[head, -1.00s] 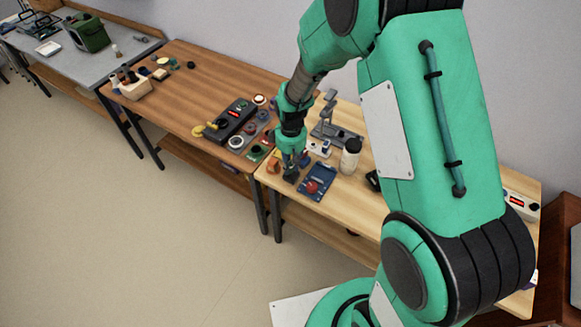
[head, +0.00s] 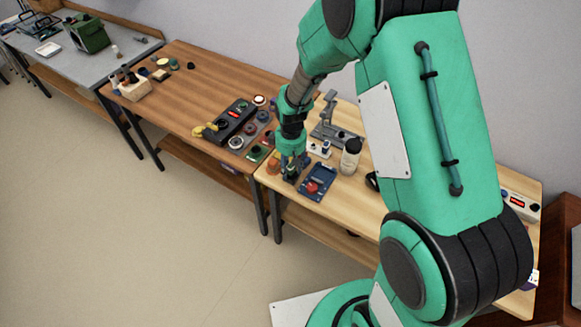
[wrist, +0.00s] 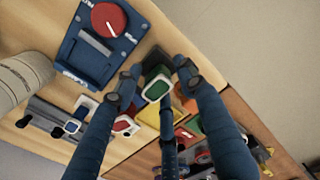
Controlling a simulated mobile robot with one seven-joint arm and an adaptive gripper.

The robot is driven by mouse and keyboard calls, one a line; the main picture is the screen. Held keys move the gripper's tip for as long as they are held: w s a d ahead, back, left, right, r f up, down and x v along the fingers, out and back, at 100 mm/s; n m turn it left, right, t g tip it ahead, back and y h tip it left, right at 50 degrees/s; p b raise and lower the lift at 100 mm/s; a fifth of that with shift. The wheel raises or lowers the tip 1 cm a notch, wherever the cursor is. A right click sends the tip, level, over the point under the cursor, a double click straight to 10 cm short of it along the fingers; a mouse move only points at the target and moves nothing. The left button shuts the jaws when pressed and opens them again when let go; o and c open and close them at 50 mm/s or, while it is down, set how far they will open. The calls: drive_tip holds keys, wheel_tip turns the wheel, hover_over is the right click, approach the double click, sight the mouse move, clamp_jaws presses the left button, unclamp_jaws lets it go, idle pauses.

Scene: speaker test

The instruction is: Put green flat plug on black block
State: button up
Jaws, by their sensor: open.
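The green flat plug (wrist: 157,88) has a green face with a pale rim. It shows between my fingers in the wrist view, and as a small green spot in the head view. A dark block (wrist: 154,57), which looks like the black block, shows just beyond the plug between the fingertips. Whether the plug rests on it or is apart from it I cannot tell. My gripper (wrist: 158,75) is open, its dark fingers spread around the plug. In the head view my gripper (head: 291,172) is low over the front left of the light wooden table, hiding most of the block.
A blue panel with a red knob (head: 316,184) lies close beside my gripper. Orange pieces (head: 273,166) are on the other side. A white bottle (head: 350,158) and a grey stand (head: 331,128) stand farther back. The table's front edge is near.

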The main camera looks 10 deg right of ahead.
wheel_tip(320, 180, up, 12)
drive_tip(key=p, duration=0.2)
drive_tip(key=shift+r+p, duration=0.15)
drive_tip(key=shift+p, duration=0.2)
idle(0.7)
drive_tip(key=s+d+r+m+t, duration=0.1)
drive_tip(key=s+r, duration=0.1)
drive_tip(key=r, duration=0.4)
drive_tip(key=s+d+r+m+t, duration=0.1)
drive_tip(key=s+r, duration=0.2)
drive_tip(key=r, duration=0.4)
drive_tip(key=s+d+r+m+t, duration=0.1)
drive_tip(key=s+d+r+m, duration=0.1)
drive_tip(key=s+r, duration=0.6)
drive_tip(key=s+d+r+m+t, duration=0.1)
drive_tip(key=s+r+m+t, duration=0.1)
drive_tip(key=s+r, duration=0.7)
drive_tip(key=s+m, duration=0.1)
drive_tip(key=s, duration=0.5)
drive_tip(key=shift+d+m+t, duration=0.3)
drive_tip(key=shift+d+m, duration=0.05)
drive_tip(key=shift+m, duration=0.05)
drive_tip(key=shift+r, duration=0.1)
